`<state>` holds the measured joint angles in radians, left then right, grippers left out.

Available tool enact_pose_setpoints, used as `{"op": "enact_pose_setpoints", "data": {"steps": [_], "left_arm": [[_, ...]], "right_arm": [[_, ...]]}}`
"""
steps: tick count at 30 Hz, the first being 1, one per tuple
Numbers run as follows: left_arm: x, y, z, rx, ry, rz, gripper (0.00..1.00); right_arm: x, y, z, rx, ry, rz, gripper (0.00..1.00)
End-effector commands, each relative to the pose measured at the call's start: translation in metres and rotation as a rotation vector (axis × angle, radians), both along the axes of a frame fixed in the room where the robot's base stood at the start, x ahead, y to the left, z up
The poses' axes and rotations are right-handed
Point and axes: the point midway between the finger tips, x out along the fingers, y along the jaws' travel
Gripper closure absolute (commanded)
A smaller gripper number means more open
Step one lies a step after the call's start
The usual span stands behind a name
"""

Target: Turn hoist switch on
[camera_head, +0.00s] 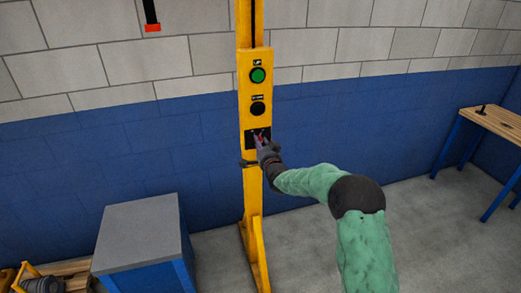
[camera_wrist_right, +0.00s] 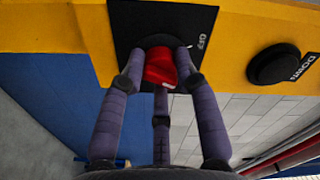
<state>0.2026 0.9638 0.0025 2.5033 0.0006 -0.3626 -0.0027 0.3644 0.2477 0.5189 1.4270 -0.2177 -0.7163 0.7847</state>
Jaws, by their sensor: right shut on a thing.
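The hoist switch is a red knob on a black plate, on a yellow upright panel. In the right wrist view the red knob (camera_wrist_right: 160,68) sits between the fingers of my right gripper (camera_wrist_right: 160,75), which is shut on it. The black plate (camera_wrist_right: 127,30) carries an "OFF" label beside the knob. In the head view my right gripper (camera_head: 265,147) is at the black plate, low on the yellow panel (camera_head: 246,100), and mostly hides the knob. My left gripper is not in view.
Above the switch are a black button (camera_head: 257,108) and a green button (camera_head: 258,75). The black one, labelled DOWN, is close beside my fingers in the wrist view. A grey-topped blue cabinet (camera_head: 145,230) stands left; a wooden workbench (camera_head: 492,118) stands right.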

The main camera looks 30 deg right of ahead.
Motion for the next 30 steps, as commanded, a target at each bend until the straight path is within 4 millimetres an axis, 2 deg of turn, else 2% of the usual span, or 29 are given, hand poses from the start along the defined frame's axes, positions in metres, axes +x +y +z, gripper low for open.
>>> {"op": "enact_pose_setpoints", "data": {"steps": [7, 23, 24, 26, 27, 30], "left_arm": [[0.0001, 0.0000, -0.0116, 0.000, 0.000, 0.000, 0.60], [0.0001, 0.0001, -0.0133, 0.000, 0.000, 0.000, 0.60], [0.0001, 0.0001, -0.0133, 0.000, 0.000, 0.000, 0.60], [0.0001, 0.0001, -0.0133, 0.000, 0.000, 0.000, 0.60], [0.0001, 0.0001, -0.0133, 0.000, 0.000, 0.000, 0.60], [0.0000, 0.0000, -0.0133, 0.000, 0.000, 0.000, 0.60]], "right_arm": [[-0.0002, 0.0002, -0.0017, 0.086, -0.019, 0.000, 1.00], [-0.0001, 0.0000, -0.0009, 0.112, -0.025, 0.000, 1.00], [-0.0001, 0.0001, -0.0009, 0.112, -0.025, 0.000, 0.65], [-0.0001, 0.0000, -0.0009, 0.112, -0.025, 0.000, 0.48], [-0.0001, 0.0000, -0.0009, 0.112, -0.025, 0.000, 0.44], [-0.0001, 0.0000, -0.0007, 0.111, -0.024, 0.000, 0.44]]}}
